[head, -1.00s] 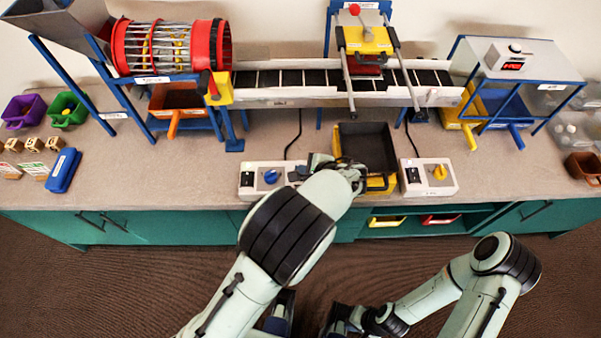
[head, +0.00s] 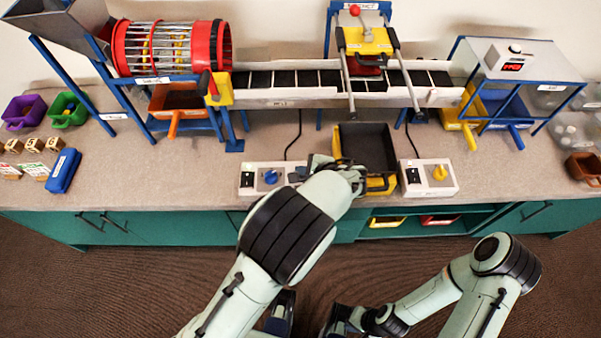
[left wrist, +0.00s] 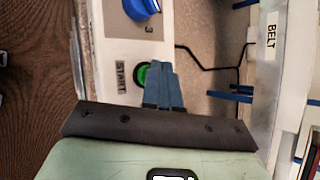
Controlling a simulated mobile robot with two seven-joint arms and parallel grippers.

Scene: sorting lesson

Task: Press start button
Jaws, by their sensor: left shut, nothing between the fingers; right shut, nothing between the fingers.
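The green start button (left wrist: 140,76) sits beside a START label (left wrist: 121,76) on the white control box (head: 250,180), which also carries a blue knob (head: 270,177). The knob shows above the button in the left wrist view (left wrist: 142,7). My left gripper (left wrist: 159,66) is shut and empty, its blue fingers over the button's right part. I cannot tell whether the fingertips touch the button. In the head view my left gripper (head: 314,163) hides the box's right end. My right gripper (head: 333,328) is shut, low in front of the bench.
A dark tray (head: 365,145) stands just right of my left gripper. A second control box with a yellow knob (head: 439,172) is further right. The conveyor belt (head: 285,79) and the red drum (head: 222,47) stand behind. A black cable (head: 297,133) runs behind the left box.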

